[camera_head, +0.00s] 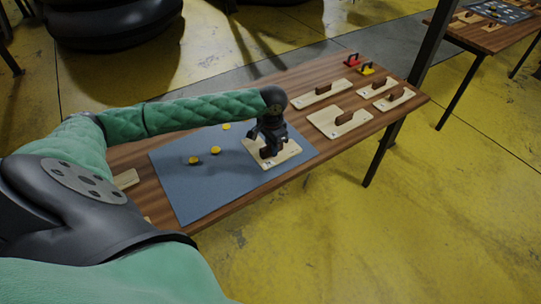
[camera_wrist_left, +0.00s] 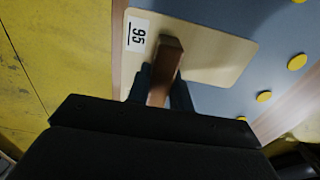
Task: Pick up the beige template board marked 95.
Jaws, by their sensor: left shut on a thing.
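The beige template board marked 95 (camera_head: 286,157) lies at the right side of the blue-grey mat on the wooden table. In the left wrist view the board (camera_wrist_left: 215,52) shows its white 95 label and a brown wooden handle (camera_wrist_left: 167,62). My left gripper (camera_head: 269,146) is above the board with its fingers shut on the handle. In the wrist view the fingers (camera_wrist_left: 161,84) sit on both sides of the handle. I cannot tell whether the board touches the mat. My right gripper is not in view.
The blue-grey mat (camera_head: 196,196) holds several yellow discs (camera_head: 194,160). Other beige boards with handles (camera_head: 340,121) lie to the right on the wooden table (camera_head: 300,178). A red-handled piece (camera_head: 352,61) and a yellow-handled piece (camera_head: 367,70) stand at the far edge.

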